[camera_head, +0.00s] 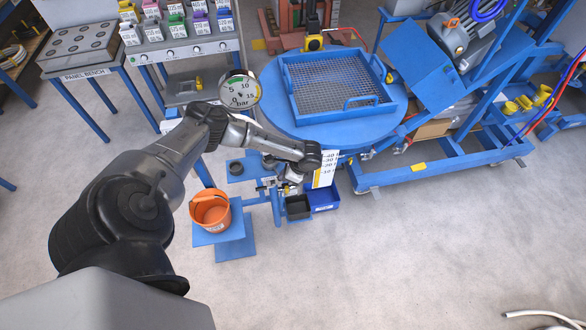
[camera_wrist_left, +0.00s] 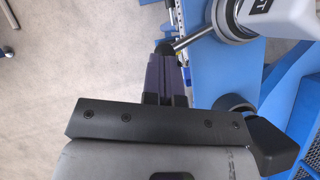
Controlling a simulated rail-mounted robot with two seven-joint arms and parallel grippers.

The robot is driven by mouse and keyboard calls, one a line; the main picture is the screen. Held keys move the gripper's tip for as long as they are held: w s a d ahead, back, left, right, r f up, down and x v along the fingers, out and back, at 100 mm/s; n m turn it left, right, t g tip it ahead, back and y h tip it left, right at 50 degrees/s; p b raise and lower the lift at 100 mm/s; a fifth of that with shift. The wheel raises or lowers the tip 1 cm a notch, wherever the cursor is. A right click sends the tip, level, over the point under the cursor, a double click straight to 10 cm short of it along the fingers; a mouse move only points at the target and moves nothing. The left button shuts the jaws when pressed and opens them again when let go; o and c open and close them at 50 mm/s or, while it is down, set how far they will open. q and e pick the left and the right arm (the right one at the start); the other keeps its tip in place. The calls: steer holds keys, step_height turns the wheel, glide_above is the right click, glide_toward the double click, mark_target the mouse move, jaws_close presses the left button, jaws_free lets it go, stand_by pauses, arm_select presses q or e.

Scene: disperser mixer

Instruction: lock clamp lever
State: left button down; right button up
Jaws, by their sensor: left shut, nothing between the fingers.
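The clamp lever (camera_wrist_left: 192,40) shows in the left wrist view as a thin metal rod. It runs from a round metal hub (camera_wrist_left: 236,18) on a pale grey housing (camera_wrist_left: 285,15) to a dark knob. The left gripper (camera_wrist_left: 165,60) is shut and empty, its dark fingers pointing at the knob end. The tips overlap the knob in the picture; I cannot tell whether they touch it. In the head view the left gripper (camera_head: 289,188) is small, beside the blue stand below the round table. The lever cannot be made out there. My right gripper is not in view.
A round blue table (camera_head: 335,122) carries a blue mesh tray (camera_head: 290,100). An orange bucket (camera_head: 211,222) stands on a low blue platform. A dark bin (camera_head: 298,208) and a blue bin (camera_head: 325,199) sit near the gripper. The floor in front is clear.

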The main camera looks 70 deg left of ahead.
arm_select(q)
steer(key=s+m+t+y+p, duration=0.2)
steer(key=s+m+t+p, duration=0.1)
steer(key=s+m+p, duration=0.3)
steer(key=shift+s+a+m+p, duration=0.2)
steer(key=shift+a+m+p, duration=0.2)
steer(key=shift+m+p, duration=0.4)
steer(key=shift+w+a+f, duration=0.1)
steer(key=shift+w, duration=0.05)
steer(key=shift+w+a, duration=0.25)
steer(key=shift+w, duration=0.2)
